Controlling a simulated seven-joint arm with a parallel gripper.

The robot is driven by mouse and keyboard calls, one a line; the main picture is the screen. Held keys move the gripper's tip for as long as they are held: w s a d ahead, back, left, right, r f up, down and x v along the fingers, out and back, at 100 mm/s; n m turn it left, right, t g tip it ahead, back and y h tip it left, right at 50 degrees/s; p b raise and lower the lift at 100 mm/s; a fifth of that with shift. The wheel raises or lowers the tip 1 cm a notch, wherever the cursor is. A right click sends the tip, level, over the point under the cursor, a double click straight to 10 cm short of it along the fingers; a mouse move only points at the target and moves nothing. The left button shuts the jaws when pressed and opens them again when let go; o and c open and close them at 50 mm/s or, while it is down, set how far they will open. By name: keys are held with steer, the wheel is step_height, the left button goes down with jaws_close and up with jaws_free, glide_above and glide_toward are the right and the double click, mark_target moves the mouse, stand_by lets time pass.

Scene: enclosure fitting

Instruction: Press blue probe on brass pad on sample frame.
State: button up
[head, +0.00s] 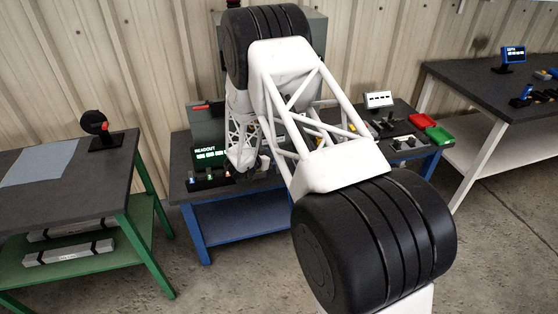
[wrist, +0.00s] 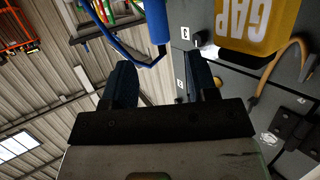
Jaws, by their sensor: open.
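In the wrist view my gripper (wrist: 161,72) is open, its two dark fingers apart with nothing between them. A blue cylindrical handle, likely the blue probe (wrist: 157,22), with a blue cable hangs beyond the fingertips at the top. It is apart from the fingers as far as I can see. I cannot make out the brass pad or the sample frame in either view. In the head view my arm covers the middle of the centre bench, and the gripper's fingers cannot be made out.
A yellow block marked GAP (wrist: 258,25) sits close on the right of the wrist view, by a grey panel (wrist: 285,90) with a tan cable. The blue-legged centre bench (head: 235,222) holds a readout (head: 210,156), and red and green trays (head: 432,133). Benches stand on both sides.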

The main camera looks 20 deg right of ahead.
steer(key=shift+w+d+f, duration=0.2)
steer(key=shift+w+d, duration=0.1)
steer(key=shift+d, duration=0.1)
steer(key=shift+x, duration=2.6)
jaws_close()
steer(key=shift+r, duration=4.95)
